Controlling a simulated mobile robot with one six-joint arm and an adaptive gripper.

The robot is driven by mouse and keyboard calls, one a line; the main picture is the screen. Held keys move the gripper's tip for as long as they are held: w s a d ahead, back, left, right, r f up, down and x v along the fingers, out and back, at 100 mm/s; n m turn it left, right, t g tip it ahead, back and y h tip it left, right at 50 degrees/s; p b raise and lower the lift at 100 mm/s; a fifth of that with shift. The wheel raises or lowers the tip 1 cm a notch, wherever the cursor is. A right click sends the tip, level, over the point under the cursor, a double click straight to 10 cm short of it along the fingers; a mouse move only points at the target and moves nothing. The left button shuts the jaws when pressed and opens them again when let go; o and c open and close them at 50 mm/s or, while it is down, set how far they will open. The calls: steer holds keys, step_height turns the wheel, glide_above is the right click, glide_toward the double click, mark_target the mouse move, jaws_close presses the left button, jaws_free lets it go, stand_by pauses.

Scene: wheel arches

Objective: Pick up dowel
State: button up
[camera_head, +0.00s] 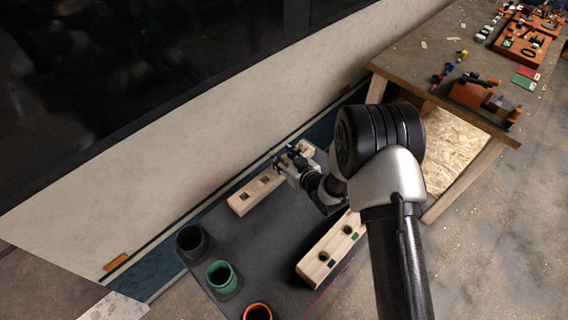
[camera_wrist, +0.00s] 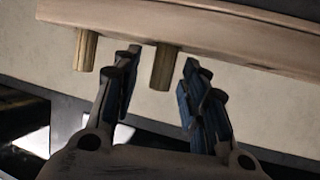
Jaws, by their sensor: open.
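In the wrist view a light wooden dowel (camera_wrist: 165,67) sticks out from a long wooden block (camera_wrist: 215,30). A second dowel (camera_wrist: 85,50) sticks out of the same block farther left, outside the left finger. My gripper (camera_wrist: 158,75) is open, and the first dowel shows between its two fingertips. No finger clearly touches it. In the head view my gripper (camera_head: 290,163) is at the right end of the far wooden block (camera_head: 243,203), which has square dark openings. The dowels at my gripper are hard to make out there.
A near wooden block (camera_head: 313,268) with round holes and green marks lies on the dark mat (camera_head: 255,255). A black cup (camera_head: 192,243), a green cup (camera_head: 222,277) and an orange-rimmed cup (camera_head: 257,312) stand left. A pale wall runs behind; a cluttered workbench (camera_head: 415,62) stands right.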

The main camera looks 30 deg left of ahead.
steer(key=shift+c, duration=0.2)
steer(key=c, duration=0.8)
